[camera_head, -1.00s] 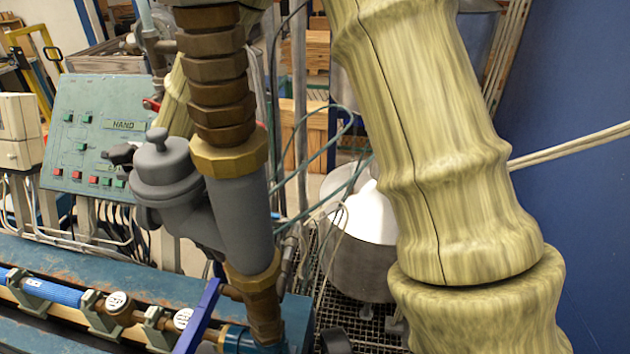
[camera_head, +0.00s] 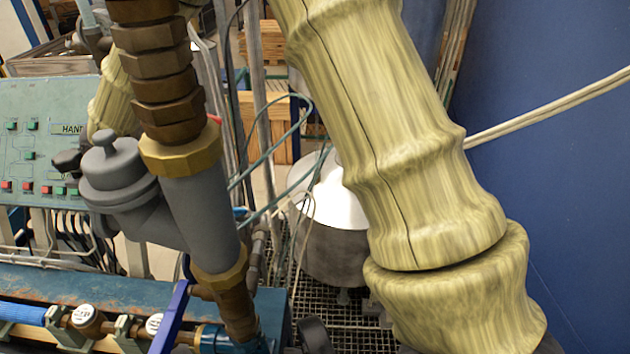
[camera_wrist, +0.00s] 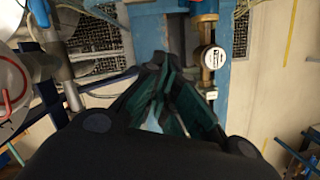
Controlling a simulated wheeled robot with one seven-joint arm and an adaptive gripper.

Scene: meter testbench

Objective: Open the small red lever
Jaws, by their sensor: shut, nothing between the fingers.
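In the head view a small red piece (camera_head: 215,119) shows at the edge of the brass collar of the thick pipe; most of it is hidden, and I cannot tell whether it is the small red lever. In the wrist view a curved red bar (camera_wrist: 8,95) lies at the far left edge, also not surely the lever. My gripper (camera_wrist: 160,65) is shut and empty in the wrist view, its dark fingers drawn together, pointing at the blue bench. In the head view its dark part (camera_head: 68,160) shows left of the grey valve body, partly hidden.
The thick pipe (camera_head: 170,85) and grey valve body (camera_head: 115,180) stand in front of my gripper in the head view. A blue lever (camera_head: 170,318) rises below. A control panel (camera_head: 35,145) is at left. Round white meters (camera_wrist: 213,57) sit along the bench.

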